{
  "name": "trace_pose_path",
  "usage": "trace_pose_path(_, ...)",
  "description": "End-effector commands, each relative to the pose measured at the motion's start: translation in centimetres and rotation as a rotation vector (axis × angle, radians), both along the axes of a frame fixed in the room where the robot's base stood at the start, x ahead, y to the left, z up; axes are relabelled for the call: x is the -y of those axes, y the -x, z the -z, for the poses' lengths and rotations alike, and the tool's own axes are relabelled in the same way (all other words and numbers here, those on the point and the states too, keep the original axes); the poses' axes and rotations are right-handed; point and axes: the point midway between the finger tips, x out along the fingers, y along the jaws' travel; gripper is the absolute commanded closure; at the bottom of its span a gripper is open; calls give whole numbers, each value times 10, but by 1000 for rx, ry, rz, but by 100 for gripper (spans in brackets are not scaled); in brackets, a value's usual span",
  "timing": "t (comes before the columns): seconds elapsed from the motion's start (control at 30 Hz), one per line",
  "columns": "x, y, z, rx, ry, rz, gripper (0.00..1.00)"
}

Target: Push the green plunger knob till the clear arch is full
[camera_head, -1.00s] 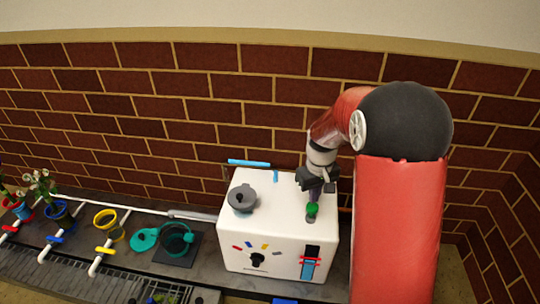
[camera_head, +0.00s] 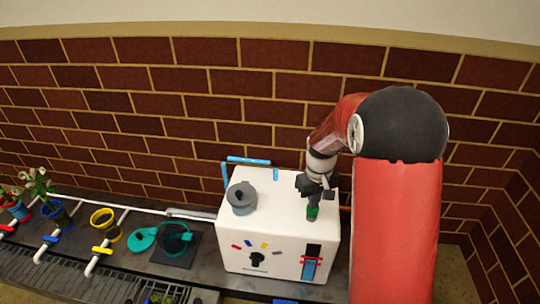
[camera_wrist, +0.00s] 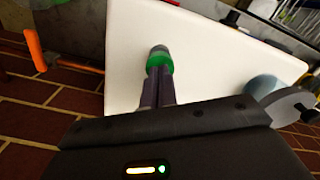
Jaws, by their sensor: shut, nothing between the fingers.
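The green plunger knob (camera_head: 312,212) is on the top right of a white box-shaped machine (camera_head: 238,248). It also shows in the wrist view (camera_wrist: 160,62), with a grey cap or end beyond the green. My gripper (camera_head: 313,205) points down at the knob, its fingers shut together and empty. In the wrist view the closed fingertips (camera_wrist: 159,75) meet the green knob and seem to press on it. The clear arch (camera_head: 248,160) stands behind the machine's top left. Blue shows along its top bar and in its left leg.
A grey lidded pot (camera_head: 241,197) sits on the machine's top left. The front has a black dial (camera_head: 258,258) and a level window (camera_head: 311,261) with blue low down. A teal cup (camera_head: 174,238), white pipes and potted plants are at left. A brick wall is close behind.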

Motion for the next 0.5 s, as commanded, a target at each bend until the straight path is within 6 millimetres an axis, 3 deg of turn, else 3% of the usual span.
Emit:
trace_pose_path(0.1, 0, 0, 9, -1, 0, 0, 100)
trace_pose_path(0.5, 0, 0, -5, 0, 0, 0, 100)
